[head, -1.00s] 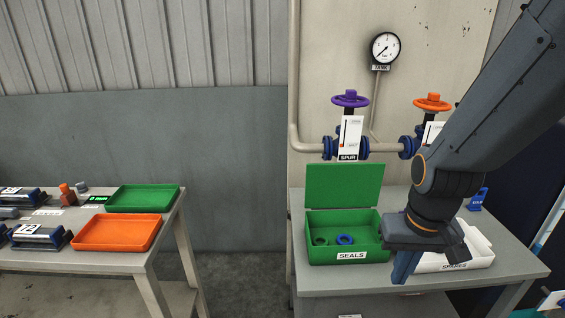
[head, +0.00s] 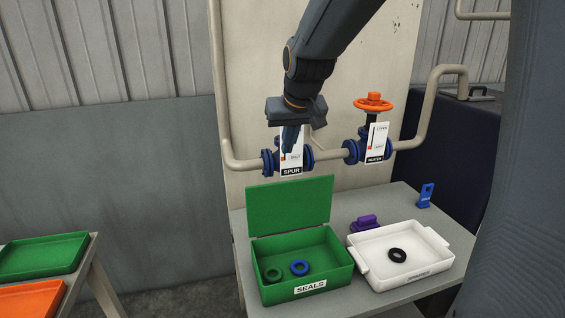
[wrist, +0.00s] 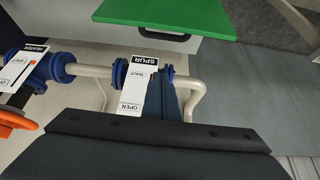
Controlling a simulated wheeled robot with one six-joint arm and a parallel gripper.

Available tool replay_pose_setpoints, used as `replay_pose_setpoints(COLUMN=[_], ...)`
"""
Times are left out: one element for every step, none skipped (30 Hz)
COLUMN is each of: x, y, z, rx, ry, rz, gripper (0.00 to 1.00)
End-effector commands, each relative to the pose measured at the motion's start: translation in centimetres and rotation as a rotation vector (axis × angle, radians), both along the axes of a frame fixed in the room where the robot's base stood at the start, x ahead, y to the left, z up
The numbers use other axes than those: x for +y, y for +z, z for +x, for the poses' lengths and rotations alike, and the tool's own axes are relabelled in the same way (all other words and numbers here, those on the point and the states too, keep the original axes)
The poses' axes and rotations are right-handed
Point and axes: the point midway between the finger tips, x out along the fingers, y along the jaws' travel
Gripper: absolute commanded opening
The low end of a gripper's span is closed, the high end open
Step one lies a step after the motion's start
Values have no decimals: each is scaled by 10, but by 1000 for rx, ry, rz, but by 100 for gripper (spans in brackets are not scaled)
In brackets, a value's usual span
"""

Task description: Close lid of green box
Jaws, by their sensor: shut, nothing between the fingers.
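The green box (head: 305,290), labelled SEALS, stands on the grey workbench with its lid (head: 290,203) raised upright at the back. A green ring (head: 273,274) and a blue ring (head: 299,267) lie inside it. My gripper (head: 290,150) is shut and empty, above the lid and in front of the SPUR valve's card. In the wrist view the fingers (wrist: 162,98) are together over the SPUR card, and the green lid (wrist: 170,14) shows at the top, apart from them.
A white SPARES tray (head: 405,276) with a black ring stands right of the box, with a purple part (head: 364,223) behind it. Pipes and the orange-wheeled valve (head: 373,103) line the wall. Another table with green and orange trays (head: 40,256) is at left.

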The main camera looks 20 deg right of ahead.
Motion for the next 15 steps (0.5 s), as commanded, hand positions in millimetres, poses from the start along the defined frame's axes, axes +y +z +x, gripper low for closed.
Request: replay_pose_setpoints(x=[1,2,3,3,4,4,4,4,5,4,4,4,4,4,3], y=[-2,-5,-9,-12,-16,-21,-25,-29,-35,-39,-44,-48,-53,-56,-62], z=[2,3,5,7,9,11,14,16,19,22,24,27,29,32,35], rx=[1,2,3,4,4,5,5,6,5,6,6,5,6,5,6], ry=[2,4,5,6,7,7,8,8,8,8,8,7,7,7,6], rz=[0,0,1,0,0,0,0,0,0,0,0,0,0,0,0], gripper=[0,0,0,0,0,0,0,0,0,0,0,0,0,0,0])
